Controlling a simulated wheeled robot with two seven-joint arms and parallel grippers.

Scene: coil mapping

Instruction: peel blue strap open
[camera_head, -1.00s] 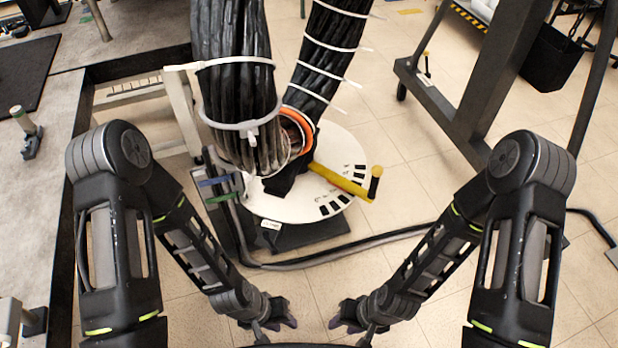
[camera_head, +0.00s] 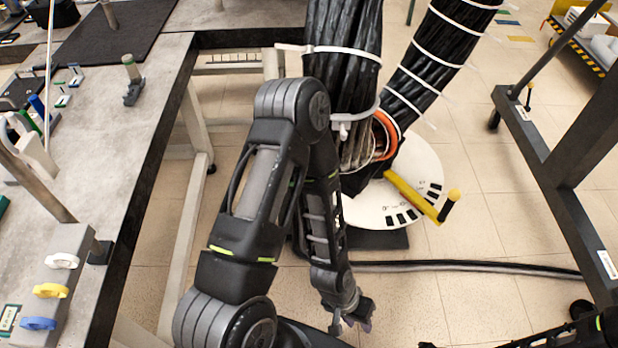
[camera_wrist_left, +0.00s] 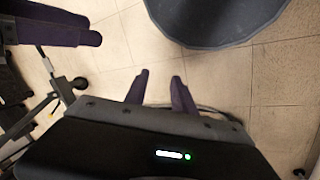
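A blue strap loop (camera_head: 38,323) sits at the bottom left of the head view, on a grey bar on the workbench, below a yellow loop (camera_head: 50,290) and a white loop (camera_head: 62,261). How it is fastened is too small to tell. My left gripper (camera_head: 352,318) hangs over the floor right of the workbench, far from the blue loop. Its fingers show apart and empty in the left wrist view (camera_wrist_left: 159,84). Purple fingers of my right gripper (camera_wrist_left: 95,28) show at the upper left of that view; their gap is unclear.
The grey workbench (camera_head: 135,130) runs along the left, its edge between my left arm and the loops. A thick black cable bundle (camera_head: 345,75) rises from a white disc (camera_head: 420,160) with a yellow handle (camera_head: 415,195). A dark frame (camera_head: 560,160) stands at the right.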

